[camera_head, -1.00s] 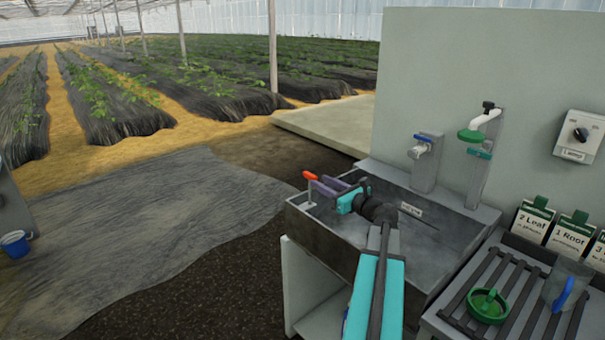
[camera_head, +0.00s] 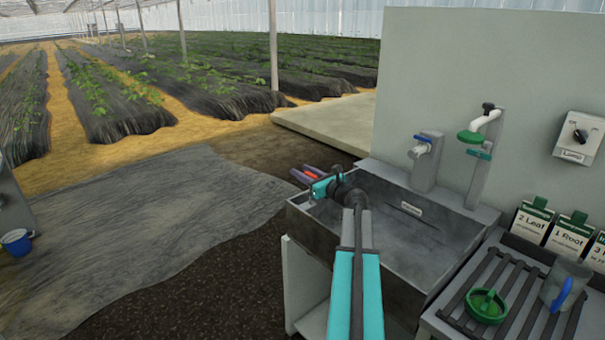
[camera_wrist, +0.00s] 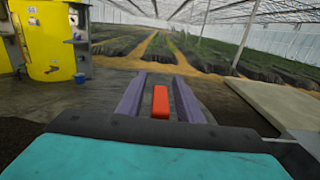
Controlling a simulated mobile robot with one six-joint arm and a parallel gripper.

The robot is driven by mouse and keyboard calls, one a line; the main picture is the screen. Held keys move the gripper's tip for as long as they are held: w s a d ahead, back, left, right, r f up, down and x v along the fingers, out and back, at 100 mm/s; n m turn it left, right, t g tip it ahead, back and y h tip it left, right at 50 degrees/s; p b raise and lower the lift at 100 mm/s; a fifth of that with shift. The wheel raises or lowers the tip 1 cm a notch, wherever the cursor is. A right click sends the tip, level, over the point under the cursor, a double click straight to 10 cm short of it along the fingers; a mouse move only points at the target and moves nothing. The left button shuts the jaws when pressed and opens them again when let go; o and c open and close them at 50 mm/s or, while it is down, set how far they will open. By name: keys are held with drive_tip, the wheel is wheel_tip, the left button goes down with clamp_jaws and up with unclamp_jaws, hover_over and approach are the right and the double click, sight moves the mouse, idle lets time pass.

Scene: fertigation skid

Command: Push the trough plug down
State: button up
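The trough plug's red handle (camera_head: 312,176) shows between my gripper's purple fingers at the trough's left end. In the wrist view the red handle (camera_wrist: 160,102) lies between the two fingers, with a gap on each side. My gripper (camera_head: 300,172) is open around the handle, and it also fills the wrist view's middle (camera_wrist: 159,95). The grey trough (camera_head: 420,243) lies below and right of my gripper. The plug's stem and lower end are hidden behind my gripper, so its height cannot be told.
A slatted rack (camera_head: 530,300) at right holds a green cap (camera_head: 487,305) and a clear jug (camera_head: 563,285).

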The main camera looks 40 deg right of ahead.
sight(310, 201)
clamp_jaws()
wheel_tip(310, 201, down, 5)
drive_tip(key=shift+r+b, duration=0.15)
drive_tip(key=shift+b, duration=0.9)
unclamp_jaws()
drive_tip(key=shift+s, duration=0.1)
